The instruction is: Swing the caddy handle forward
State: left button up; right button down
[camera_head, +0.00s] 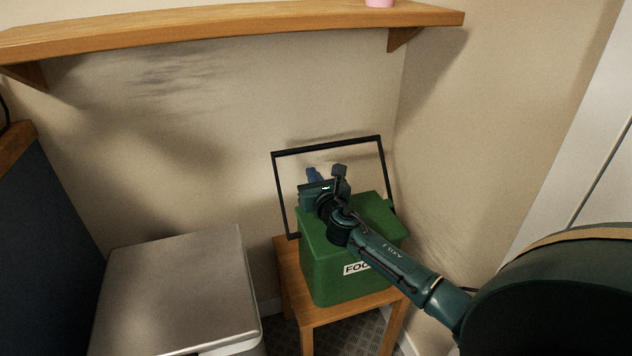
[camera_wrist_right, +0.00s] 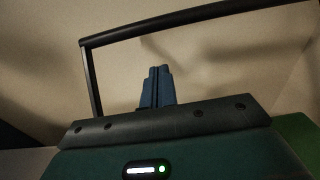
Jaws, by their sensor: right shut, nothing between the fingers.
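The green caddy (camera_head: 345,270) with a white label stands on a small wooden stool in the corner. Its black handle (camera_head: 326,146) stands raised, with the crossbar above the back of the caddy near the wall. The handle also shows in the right wrist view (camera_wrist_right: 190,19), its crossbar running across the top. My right gripper (camera_head: 313,174) is over the caddy, below the crossbar and between the side bars. Its blue fingers (camera_wrist_right: 158,72) are together with nothing between them, and appear apart from the crossbar. Whether they reach past the handle's plane is unclear. My left gripper is out of view.
The stool (camera_head: 308,313) stands close to both walls. A grey-topped bin or cabinet (camera_head: 175,290) is left of it. A wooden shelf (camera_head: 230,22) with a pink item (camera_head: 379,3) spans the wall above. A pale door or panel (camera_head: 570,130) is at the right.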

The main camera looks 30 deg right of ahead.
jog(key=b+x, duration=0.2)
jog(key=x, duration=0.4)
pick_arm(q)
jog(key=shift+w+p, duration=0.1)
jog(key=shift+p, duration=0.9)
pick_arm(e)
jog(key=shift+s+a+r, duration=0.15)
jog(key=shift+s+r, duration=0.45)
jog(key=shift+r, duration=0.2)
jog(key=shift+s+a+r, duration=0.2)
jog(key=shift+s+r, duration=0.4)
jog(key=shift+r, duration=0.2)
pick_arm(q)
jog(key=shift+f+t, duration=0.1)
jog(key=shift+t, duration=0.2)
